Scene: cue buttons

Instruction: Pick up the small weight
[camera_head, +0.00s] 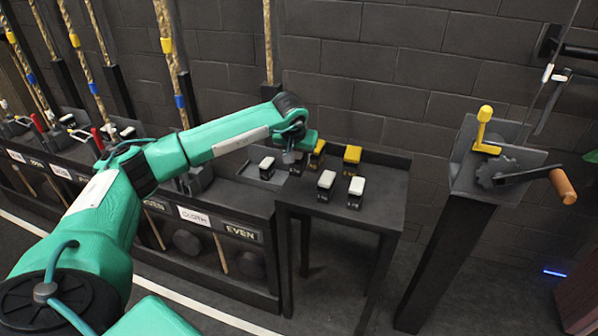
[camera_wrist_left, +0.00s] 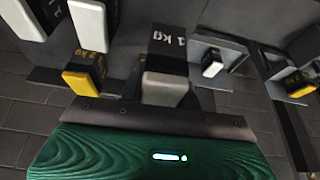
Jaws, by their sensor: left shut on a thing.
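My left gripper (camera_head: 292,155) reaches over the small dark table (camera_head: 385,208) at its back left. In the left wrist view the left gripper (camera_wrist_left: 163,103) is shut on a dark weight marked "1 kg" (camera_wrist_left: 170,48), which has a grey top end. In the head view this weight (camera_head: 297,168) is mostly hidden under the gripper; I cannot tell whether it touches the table. Other weights are close by: yellow-topped ones (camera_head: 352,157) (camera_head: 318,153) behind and to the right, and white-topped ones (camera_head: 326,184) (camera_head: 356,190) in front. My right gripper is not in view.
Another white-topped weight (camera_head: 267,168) sits left of the gripper, on a grey plate. A stand (camera_head: 455,220) with a yellow lever (camera_head: 484,130) and a wooden-handled crank (camera_head: 563,186) is at the right. Ropes (camera_head: 170,60) hang at the left. A brick wall is behind.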

